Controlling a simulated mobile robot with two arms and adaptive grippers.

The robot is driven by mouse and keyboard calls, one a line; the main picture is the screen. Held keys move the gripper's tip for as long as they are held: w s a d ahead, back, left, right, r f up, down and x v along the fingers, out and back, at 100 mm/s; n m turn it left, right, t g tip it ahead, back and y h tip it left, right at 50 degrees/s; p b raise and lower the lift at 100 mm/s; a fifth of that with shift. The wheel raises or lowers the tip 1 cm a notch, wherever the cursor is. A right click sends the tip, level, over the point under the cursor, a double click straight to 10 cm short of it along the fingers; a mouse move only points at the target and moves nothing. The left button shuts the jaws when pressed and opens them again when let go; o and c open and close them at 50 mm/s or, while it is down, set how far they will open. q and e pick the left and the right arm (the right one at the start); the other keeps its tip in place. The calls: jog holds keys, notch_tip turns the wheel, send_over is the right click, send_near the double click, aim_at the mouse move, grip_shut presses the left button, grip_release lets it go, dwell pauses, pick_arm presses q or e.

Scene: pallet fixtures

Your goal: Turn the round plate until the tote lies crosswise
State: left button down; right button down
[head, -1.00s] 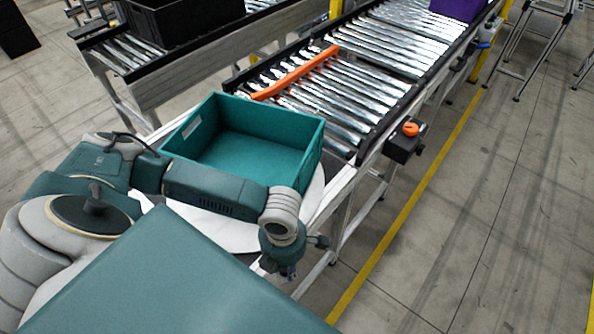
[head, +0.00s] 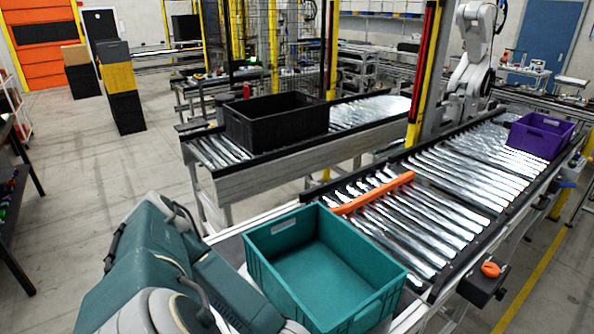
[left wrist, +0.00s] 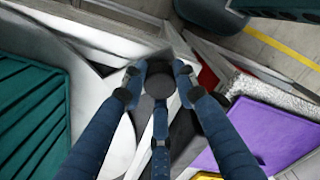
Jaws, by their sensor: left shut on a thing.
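My left gripper (left wrist: 160,78) is shut around a dark round knob (left wrist: 160,84) next to the plate. The head view does not show this gripper. My right gripper is in neither view.
An orange bar (head: 372,193) lies across the rollers just behind the tote. A purple crate (head: 540,133) stands farther along this conveyor. A black crate (head: 276,120) stands on the parallel conveyor. An orange-knobbed box (head: 486,277) juts from the right conveyor edge.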

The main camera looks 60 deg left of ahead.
pick_arm(q)
jog(key=shift+a, duration=0.25)
jog(key=c, duration=1.3)
grip_release()
jog(key=shift+s, duration=0.1)
jog(key=shift+c, duration=0.2)
jog(key=shift+s, duration=0.15)
notch_tip(320, 180, up, 8)
jog(key=shift+f, duration=0.15)
jog(key=shift+f, duration=0.1)
